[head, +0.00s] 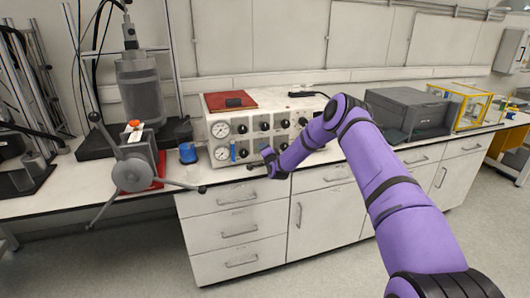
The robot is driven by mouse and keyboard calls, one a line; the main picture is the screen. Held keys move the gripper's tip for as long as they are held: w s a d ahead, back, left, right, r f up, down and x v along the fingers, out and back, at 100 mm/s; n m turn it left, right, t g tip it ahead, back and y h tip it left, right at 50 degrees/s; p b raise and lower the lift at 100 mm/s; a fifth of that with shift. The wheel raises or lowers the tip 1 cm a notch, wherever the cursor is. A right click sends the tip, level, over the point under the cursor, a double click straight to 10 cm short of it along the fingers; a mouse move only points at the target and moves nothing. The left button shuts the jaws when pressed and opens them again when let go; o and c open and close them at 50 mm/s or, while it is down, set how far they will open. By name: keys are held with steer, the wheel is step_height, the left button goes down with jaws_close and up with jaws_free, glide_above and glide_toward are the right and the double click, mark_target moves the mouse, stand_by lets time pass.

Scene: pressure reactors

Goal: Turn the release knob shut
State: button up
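The control box (268,133) stands on the bench in the head view. Its light front panel carries two round gauges (220,130) at the left and several black knobs (264,126) in rows. I cannot tell which knob is the release knob. My gripper (263,160) is at the lower part of the panel, close to its front, at the end of my purple arm. It is small and dark here, so I cannot see whether its fingers are open or shut, or whether they touch a knob. My wrist and forearm hide the lower right part of the panel.
A red plate (230,101) with a small black object lies on the box. To the left stand a reactor (138,90) and a spoked handwheel (134,173) whose arms reach past the bench edge. A grey machine (408,112) is at right.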

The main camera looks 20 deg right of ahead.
steer(key=m, duration=0.5)
steer(key=shift+f+m, duration=0.1)
steer(key=shift+m, duration=2.4)
steer(key=o, duration=0.9)
steer(key=s, duration=0.7)
steer(key=s+a, duration=0.1)
steer(key=s, duration=0.2)
steer(key=shift+s, duration=0.4)
